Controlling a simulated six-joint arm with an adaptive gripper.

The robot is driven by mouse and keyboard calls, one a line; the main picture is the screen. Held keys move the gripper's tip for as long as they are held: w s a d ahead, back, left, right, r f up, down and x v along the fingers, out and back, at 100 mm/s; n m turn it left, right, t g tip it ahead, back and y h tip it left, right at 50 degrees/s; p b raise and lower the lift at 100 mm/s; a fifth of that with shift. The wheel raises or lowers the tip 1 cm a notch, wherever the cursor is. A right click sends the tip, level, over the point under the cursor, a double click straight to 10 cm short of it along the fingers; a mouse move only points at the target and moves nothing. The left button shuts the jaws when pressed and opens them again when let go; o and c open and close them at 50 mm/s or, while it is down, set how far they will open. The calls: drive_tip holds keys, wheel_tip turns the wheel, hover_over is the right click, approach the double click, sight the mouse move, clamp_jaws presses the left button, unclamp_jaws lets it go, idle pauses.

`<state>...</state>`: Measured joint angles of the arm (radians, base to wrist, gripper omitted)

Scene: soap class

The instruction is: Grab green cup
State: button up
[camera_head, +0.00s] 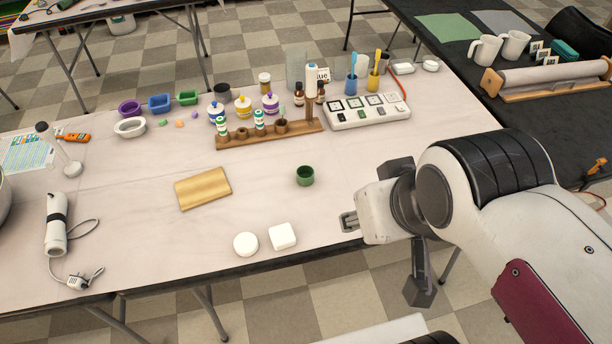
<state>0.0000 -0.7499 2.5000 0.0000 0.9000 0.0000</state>
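A small dark green cup (305,176) stands upright on the pale table, right of the middle and in front of the wooden rack. My gripper (346,222) is to the right of the cup and nearer the table's front edge, apart from it. Its fingertips point left. The fingers look small and partly hidden by the gripper body, so I cannot tell whether they are open or shut. Nothing shows between them.
A wooden board (203,188) lies left of the cup. A round white soap (245,244) and a square white soap (282,236) lie near the front edge. A wooden rack (270,134) with bottles stands behind the cup. The table around the cup is clear.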

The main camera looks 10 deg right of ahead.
drive_tip(key=o, duration=0.6)
drive_tip(key=shift+w, duration=0.1)
drive_tip(key=w+d+f+t, duration=0.1)
drive_tip(key=w+f, duration=0.2)
drive_tip(key=w, duration=0.5)
drive_tip(key=w+d+f+n+t, duration=0.1)
drive_tip(key=w+f, duration=0.3)
drive_tip(key=w, duration=0.4)
drive_tip(key=w+d+f+t, duration=0.1)
drive_tip(key=w+f, duration=0.2)
drive_tip(key=w, duration=0.5)
drive_tip(key=w+f+t, duration=0.1)
drive_tip(key=w+f, duration=0.1)
drive_tip(key=f, duration=0.4)
drive_tip(key=w+a+f+t+y, duration=0.1)
drive_tip(key=w+f, duration=0.1)
drive_tip(key=f, duration=0.3)
drive_tip(key=w+a+f+n+t, duration=0.1)
drive_tip(key=w+f+t, duration=0.1)
drive_tip(key=f, duration=0.4)
drive_tip(key=shift+w+f+y, duration=0.2)
drive_tip(key=shift+f+y, duration=0.15)
drive_tip(key=shift+y, duration=0.05)
drive_tip(key=shift+s+a+f+t, duration=0.1)
drive_tip(key=shift+s+f+t, duration=0.1)
drive_tip(key=shift+f, duration=0.3)
drive_tip(key=shift+s+a+f+t, duration=0.1)
drive_tip(key=shift+s+f+t, duration=0.1)
drive_tip(key=shift+f, duration=0.3)
